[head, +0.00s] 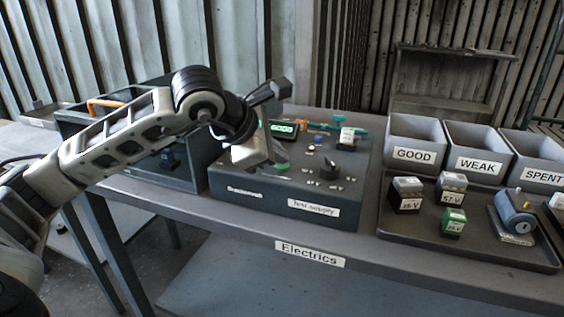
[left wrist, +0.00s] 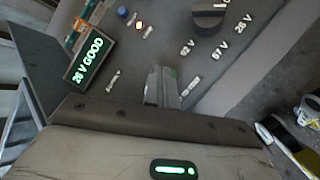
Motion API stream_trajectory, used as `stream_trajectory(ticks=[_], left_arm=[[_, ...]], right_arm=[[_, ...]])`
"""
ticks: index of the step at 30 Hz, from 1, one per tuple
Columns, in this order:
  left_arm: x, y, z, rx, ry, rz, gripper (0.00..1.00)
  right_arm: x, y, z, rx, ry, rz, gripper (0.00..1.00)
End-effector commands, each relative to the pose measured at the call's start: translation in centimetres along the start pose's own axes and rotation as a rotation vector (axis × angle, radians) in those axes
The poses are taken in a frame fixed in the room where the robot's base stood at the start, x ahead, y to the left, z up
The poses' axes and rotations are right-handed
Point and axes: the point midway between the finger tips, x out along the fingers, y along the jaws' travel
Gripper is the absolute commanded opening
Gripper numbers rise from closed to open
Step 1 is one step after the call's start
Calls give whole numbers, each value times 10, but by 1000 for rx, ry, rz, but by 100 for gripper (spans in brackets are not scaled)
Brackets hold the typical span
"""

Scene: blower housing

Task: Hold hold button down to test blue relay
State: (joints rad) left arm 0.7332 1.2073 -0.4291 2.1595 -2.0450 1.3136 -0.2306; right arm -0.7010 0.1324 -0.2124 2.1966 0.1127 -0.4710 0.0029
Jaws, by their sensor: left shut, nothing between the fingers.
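The grey tester box (head: 300,192) stands on the bench, its lit green display (head: 283,129) reading GOOD. In the left wrist view the display (left wrist: 88,60) reads a voltage and GOOD. A small block with a pale top (head: 347,137) sits at the back of the panel; its body colour is unclear. A blue round part (left wrist: 123,12) and a dark dial (left wrist: 208,15) are on the panel. My left gripper (head: 268,156) is shut and empty, low over the panel's front left; its fingertips (left wrist: 161,86) hide what is under them. I cannot tell which button is the hold button, or whether it is pressed.
Bins marked GOOD (head: 414,155), WEAK (head: 478,166) and SPENT (head: 543,177) stand at right. Before them a dark tray (head: 410,228) holds several blocks and a blue cylinder (head: 515,212). An open crate (head: 150,181) stands left of the tester.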

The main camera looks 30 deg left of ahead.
Motion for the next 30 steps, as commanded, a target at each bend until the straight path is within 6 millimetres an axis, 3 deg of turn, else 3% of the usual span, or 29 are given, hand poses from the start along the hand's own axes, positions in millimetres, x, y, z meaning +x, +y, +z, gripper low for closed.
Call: stream_trajectory(ticks=[30], left_arm=[[-12,9,8,0,1,-1,0]], right_arm=[[-5,-1,-12,-2,6,0,51]])
